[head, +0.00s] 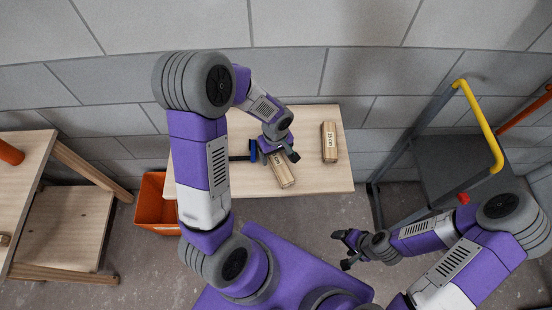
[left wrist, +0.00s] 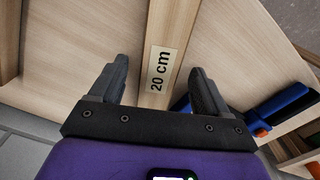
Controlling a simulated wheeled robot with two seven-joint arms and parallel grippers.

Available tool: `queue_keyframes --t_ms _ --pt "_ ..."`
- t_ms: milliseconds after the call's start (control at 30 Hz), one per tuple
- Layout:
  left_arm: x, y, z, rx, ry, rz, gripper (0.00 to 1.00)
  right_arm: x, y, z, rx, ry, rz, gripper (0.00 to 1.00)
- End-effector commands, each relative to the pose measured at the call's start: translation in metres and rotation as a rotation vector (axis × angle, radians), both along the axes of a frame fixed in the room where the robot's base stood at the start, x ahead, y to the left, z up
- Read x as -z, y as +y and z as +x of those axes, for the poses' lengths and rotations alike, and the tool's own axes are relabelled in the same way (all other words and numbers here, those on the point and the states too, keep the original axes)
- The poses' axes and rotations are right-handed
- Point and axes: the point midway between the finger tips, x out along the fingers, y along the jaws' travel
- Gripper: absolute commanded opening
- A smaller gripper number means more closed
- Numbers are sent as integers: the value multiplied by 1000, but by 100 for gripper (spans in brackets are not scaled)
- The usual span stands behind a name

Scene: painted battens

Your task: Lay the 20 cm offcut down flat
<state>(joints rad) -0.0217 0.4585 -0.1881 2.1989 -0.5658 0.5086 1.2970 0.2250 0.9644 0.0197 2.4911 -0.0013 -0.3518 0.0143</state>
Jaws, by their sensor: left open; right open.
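The 20 cm offcut (left wrist: 170,30) is a pale wooden batten with a "20 cm" label facing up. It lies along the tabletop, at a slant in the head view (head: 285,178). My left gripper (left wrist: 160,72) is open, with one finger on each side of the offcut near its label. In the head view my left gripper (head: 280,157) covers the offcut's far part. Whether the fingers touch the wood cannot be told. My right gripper (head: 343,250) is open and empty, in front of the table, away from the offcut.
Another labelled batten (head: 330,142) lies to the right on the wooden table (head: 235,180). A blue and black tool (head: 252,151) is left of my left gripper. An orange crate (head: 156,204) stands left; a grey cart (head: 455,140) with a yellow handle stands right. The table's front right is clear.

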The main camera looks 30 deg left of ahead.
Motion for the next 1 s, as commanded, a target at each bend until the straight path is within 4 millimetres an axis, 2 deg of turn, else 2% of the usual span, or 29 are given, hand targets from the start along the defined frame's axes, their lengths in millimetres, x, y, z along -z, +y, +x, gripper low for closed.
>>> queue_keyframes --t_ms 100,300,700,1000 --pt "7 0 0 0 1 -1 77 1 0 0 0 -1 0 76" --pt "6 0 0 0 -1 -1 75 1 0 0 0 -1 0 76" --pt "6 0 0 0 -1 -1 14 1 0 0 0 -1 0 76" --pt "0 0 1 0 -4 -1 12 0 0 0 0 -1 0 76"
